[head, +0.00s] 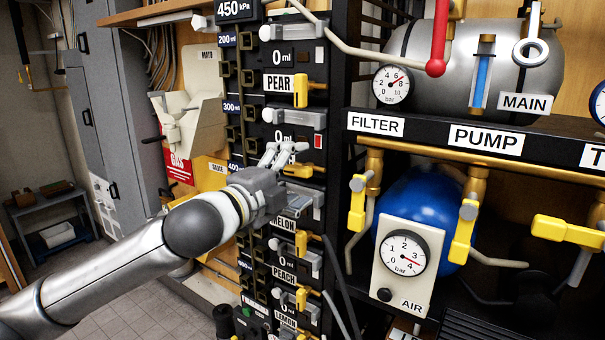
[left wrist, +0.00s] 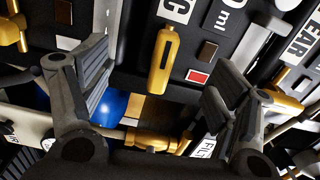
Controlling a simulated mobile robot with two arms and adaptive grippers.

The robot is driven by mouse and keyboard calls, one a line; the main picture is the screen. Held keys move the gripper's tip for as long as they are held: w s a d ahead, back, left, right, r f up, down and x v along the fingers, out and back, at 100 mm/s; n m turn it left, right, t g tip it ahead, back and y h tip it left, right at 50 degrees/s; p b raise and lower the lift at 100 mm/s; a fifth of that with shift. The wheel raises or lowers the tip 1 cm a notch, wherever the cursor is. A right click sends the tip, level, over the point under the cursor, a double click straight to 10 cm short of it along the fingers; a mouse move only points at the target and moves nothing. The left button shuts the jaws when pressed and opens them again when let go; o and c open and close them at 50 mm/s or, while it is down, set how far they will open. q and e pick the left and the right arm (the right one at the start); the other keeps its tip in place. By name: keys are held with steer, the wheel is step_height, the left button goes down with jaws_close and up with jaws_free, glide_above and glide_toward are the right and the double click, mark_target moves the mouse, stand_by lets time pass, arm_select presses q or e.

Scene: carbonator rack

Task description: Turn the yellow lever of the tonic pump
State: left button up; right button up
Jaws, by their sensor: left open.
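My left gripper (head: 284,152) is open in front of the black pump rack, in the row between the PEAR and MELON labels. A yellow lever (head: 300,171) shows just beside its fingers. In the left wrist view a yellow lever (left wrist: 163,62) sits between the spread fingers of the gripper (left wrist: 162,72), apart from both. A label ending in C (left wrist: 178,10) is next to that lever; the rest of its word is cut off. In the head view my gripper hides this row's label. My right gripper is not in view.
The PEAR lever (head: 301,90) is above and the MELON lever (head: 302,243) below. To the right are the FILTER lever (head: 357,204), PUMP lever (head: 463,232), a blue tank (head: 410,195) and a red-handled lever (head: 438,40). Grey cabinets (head: 100,110) stand at the left.

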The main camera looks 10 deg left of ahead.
arm_select(q)
steer(key=shift+s, duration=0.1)
steer(key=shift+v, duration=2.95)
